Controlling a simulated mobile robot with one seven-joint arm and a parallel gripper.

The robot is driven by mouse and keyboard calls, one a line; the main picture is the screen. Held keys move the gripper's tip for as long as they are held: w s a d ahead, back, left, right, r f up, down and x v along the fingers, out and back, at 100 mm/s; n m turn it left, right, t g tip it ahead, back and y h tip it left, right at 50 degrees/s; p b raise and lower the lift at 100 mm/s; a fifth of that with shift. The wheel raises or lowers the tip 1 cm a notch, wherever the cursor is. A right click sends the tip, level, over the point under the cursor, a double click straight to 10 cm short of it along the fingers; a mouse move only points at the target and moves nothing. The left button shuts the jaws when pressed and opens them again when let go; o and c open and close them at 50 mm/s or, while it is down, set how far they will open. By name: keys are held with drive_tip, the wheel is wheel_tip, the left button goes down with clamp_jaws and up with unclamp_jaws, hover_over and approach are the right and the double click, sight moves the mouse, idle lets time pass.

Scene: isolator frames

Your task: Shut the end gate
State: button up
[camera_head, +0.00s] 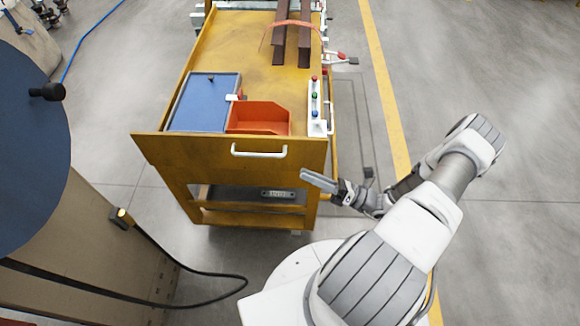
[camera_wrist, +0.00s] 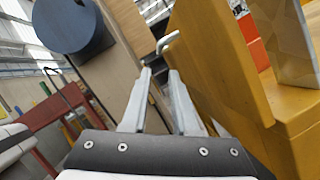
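The end gate (camera_head: 205,155) is the yellow panel across the near end of the yellow cart. It stands roughly upright, and its left end juts out past the cart's side. I cannot tell whether it is latched. A white bar handle (camera_head: 258,152) is on its outer face. My gripper (camera_head: 318,181) is just right of the gate's lower right corner, pointing left. In the wrist view, the gate (camera_wrist: 215,75) fills the area right of my gripper (camera_wrist: 160,73). The fingers are apart and empty, with the handle (camera_wrist: 168,42) beyond their tips.
On the cart deck (camera_head: 250,60) are a blue-lidded box (camera_head: 205,100), an orange bin (camera_head: 260,117), a button panel (camera_head: 315,100) and brown beams (camera_head: 280,40). A blue disc (camera_head: 30,150) on a beige cabinet stands left. A black cable crosses the floor. Open floor lies right.

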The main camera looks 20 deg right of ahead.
drive_tip(key=shift+v, duration=1.2)
drive_tip(key=a+r+n+g+h+p, duration=0.3)
drive_tip(key=r+n+g+h, duration=0.2)
drive_tip(key=r+n+g, duration=0.6)
drive_tip(key=a+r+n+g+h+p, duration=0.2)
drive_tip(key=a+r+n+g+h, duration=0.25)
drive_tip(key=r+n, duration=0.8)
drive_tip(key=s+a+r+n+t+h+p, duration=0.1)
drive_tip(key=s+r+n+t+h, duration=0.1)
drive_tip(key=r, duration=0.6)
drive_tip(key=s+r+n+t+h+p, duration=0.2)
drive_tip(key=s+r+n+t+h, duration=0.1)
drive_tip(key=r, duration=0.5)
drive_tip(key=s+a+r+n+t+h+p, duration=0.1)
drive_tip(key=s+r+n+t+h+p, duration=0.1)
drive_tip(key=r, duration=0.6)
drive_tip(key=s+n+t, duration=0.1)
drive_tip(key=s+n, duration=0.1)
drive_tip(key=shift+s+a+h, duration=0.3)
drive_tip(key=shift+s+h, duration=0.05)
drive_tip(key=shift+d, duration=0.15)
